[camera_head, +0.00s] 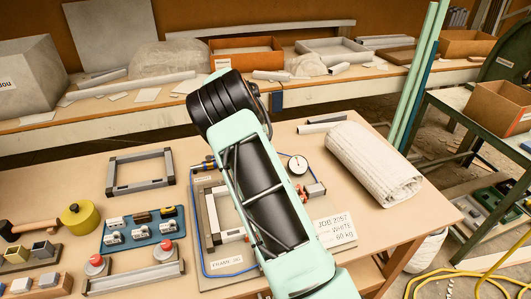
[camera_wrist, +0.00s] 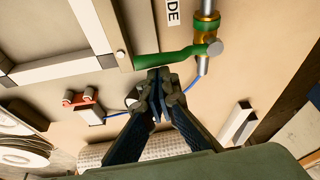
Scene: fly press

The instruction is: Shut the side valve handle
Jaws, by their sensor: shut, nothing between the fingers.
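The side valve has a brass and green body (camera_wrist: 207,25) on a metal pipe, in the upper right of the wrist view. Its green lever handle (camera_wrist: 180,56) points left from a round grey pivot, roughly crosswise to the pipe. My gripper (camera_wrist: 158,82) is shut and empty, its fingertips just below the handle's left part. I cannot tell whether they touch it. In the head view, the valve (camera_head: 205,165) shows left of my arm; my arm hides the handle and my fingertips.
A metal frame (camera_wrist: 98,30) lies beside the handle, and a blue hose runs under it. A red clamp (camera_head: 314,190), a gauge (camera_head: 298,164) and a rolled white cloth (camera_head: 372,163) are to the right of my arm.

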